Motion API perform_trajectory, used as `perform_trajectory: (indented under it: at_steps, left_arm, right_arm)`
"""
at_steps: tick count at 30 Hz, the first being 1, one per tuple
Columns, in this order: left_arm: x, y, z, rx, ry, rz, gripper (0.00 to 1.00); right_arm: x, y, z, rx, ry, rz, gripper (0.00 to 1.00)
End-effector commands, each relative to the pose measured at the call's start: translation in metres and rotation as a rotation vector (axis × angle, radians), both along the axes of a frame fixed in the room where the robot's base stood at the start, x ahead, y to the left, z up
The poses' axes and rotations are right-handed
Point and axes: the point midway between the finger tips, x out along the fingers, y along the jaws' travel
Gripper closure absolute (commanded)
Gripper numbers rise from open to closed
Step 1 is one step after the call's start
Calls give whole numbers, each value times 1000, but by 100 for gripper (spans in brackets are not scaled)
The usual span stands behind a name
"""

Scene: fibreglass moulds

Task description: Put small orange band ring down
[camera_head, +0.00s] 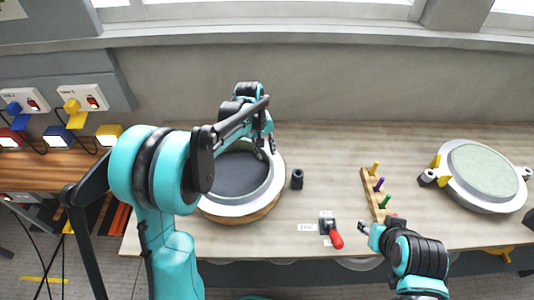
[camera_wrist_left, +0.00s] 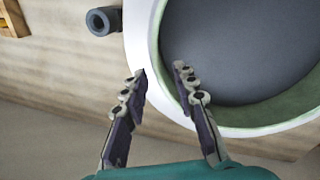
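I see no small orange band ring in either view. My left gripper (camera_head: 264,150) is over the right rim of the left round mould (camera_head: 277,184). In the left wrist view, the fingers of my left gripper (camera_wrist_left: 160,72) stand apart with nothing between them, above the pale rim of the mould (camera_wrist_left: 142,45).
A wooden rack (camera_head: 368,190) with yellow, purple and green pegs stands right of centre. A red-handled clamp (camera_head: 334,232) lies near the front edge. A second round mould (camera_head: 484,172) is at the right. The table behind the rack is clear.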

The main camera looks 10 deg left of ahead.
Motion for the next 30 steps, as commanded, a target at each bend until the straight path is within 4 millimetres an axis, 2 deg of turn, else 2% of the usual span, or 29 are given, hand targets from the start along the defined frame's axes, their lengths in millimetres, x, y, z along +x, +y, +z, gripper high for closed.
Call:
perform_trajectory:
  at_steps: [1,3,9,17,20,23,30]
  left_arm:
    - [-2,2,16,0,0,1,72]
    - [-3,5,32,0,0,1,72]
    - [-7,10,70,0,0,1,72]
    - [-14,13,92,4,-12,-9,72]
    - [-28,12,102,17,-44,-35,72]
    - [-51,12,114,42,-98,-80,72]
    - [-117,12,133,121,-246,-206,72]
  right_arm:
    - [0,0,7,0,0,0,60]
    - [0,0,12,0,0,0,60]
    - [0,0,23,0,0,0,60]
    - [0,0,27,0,0,0,60]
    - [0,0,27,0,0,0,60]
    - [0,0,27,0,0,0,60]
    - [0,0,27,0,0,0,60]
